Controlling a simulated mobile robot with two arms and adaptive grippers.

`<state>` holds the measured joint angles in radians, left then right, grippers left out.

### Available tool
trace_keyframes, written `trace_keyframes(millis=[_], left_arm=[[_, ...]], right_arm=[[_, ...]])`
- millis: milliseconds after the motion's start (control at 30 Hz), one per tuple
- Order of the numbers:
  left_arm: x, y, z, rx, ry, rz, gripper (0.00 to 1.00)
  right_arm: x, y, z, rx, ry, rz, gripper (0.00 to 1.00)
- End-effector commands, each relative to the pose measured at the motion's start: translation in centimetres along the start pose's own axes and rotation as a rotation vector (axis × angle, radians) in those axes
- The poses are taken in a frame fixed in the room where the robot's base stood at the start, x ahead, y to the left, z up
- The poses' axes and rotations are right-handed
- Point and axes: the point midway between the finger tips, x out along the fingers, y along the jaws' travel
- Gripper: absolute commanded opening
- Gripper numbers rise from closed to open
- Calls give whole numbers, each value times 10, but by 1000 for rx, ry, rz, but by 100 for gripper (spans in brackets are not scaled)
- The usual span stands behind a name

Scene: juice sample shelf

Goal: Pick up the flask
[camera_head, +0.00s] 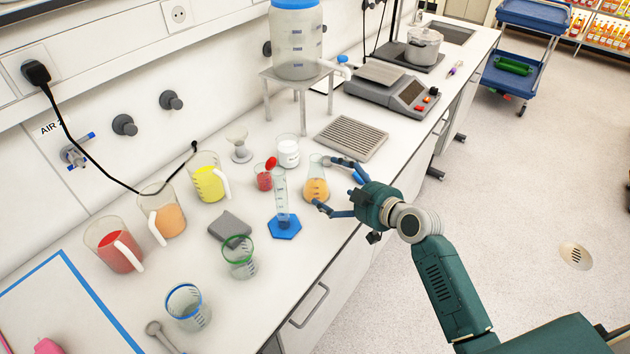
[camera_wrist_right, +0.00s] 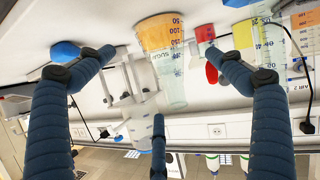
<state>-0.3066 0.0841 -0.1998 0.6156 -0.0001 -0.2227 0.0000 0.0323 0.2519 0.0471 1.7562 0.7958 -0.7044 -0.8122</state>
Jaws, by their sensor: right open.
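The flask (camera_head: 316,190) is a clear conical vessel with orange liquid, standing upright near the bench's front edge. In the right wrist view, which is upside down, the flask (camera_wrist_right: 160,38) shows its graduations ahead of the fingers. My right gripper (camera_head: 324,182) is open, with its blue fingers spread on either side of the flask and nothing held. In the right wrist view, my right gripper (camera_wrist_right: 158,55) shows gaps between its fingers and the flask. My left gripper is out of view.
A graduated cylinder (camera_head: 281,198) on a blue base stands close left of the flask. A red-liquid beaker (camera_head: 264,180) and a white jar (camera_head: 288,152) stand behind. A green-rimmed beaker (camera_head: 240,265) is nearer. A drain grate (camera_head: 351,139) lies beyond the gripper.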

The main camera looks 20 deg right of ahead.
Motion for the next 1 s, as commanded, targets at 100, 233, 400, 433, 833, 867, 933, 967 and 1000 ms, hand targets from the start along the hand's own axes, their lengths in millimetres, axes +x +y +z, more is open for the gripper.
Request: trace_keyframes(millis=[100,233,400,433,833,867,933,967,1000], left_arm=[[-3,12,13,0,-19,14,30],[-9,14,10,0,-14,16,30],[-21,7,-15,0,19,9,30],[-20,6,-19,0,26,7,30],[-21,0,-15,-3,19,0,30],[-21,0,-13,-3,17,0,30],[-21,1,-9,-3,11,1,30],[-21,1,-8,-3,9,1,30],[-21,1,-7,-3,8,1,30]], right_arm=[[10,-1,-1,0,0,-2,92],[19,0,-2,2,1,-1,92],[43,-2,-2,4,1,-2,92],[48,-1,0,3,1,-1,92],[62,-2,2,-1,0,-1,92],[62,-2,2,-1,0,-1,86],[62,-2,2,-1,0,-1,72],[62,-2,2,-1,-1,-1,66],[62,-2,3,-1,-1,-1,58]])
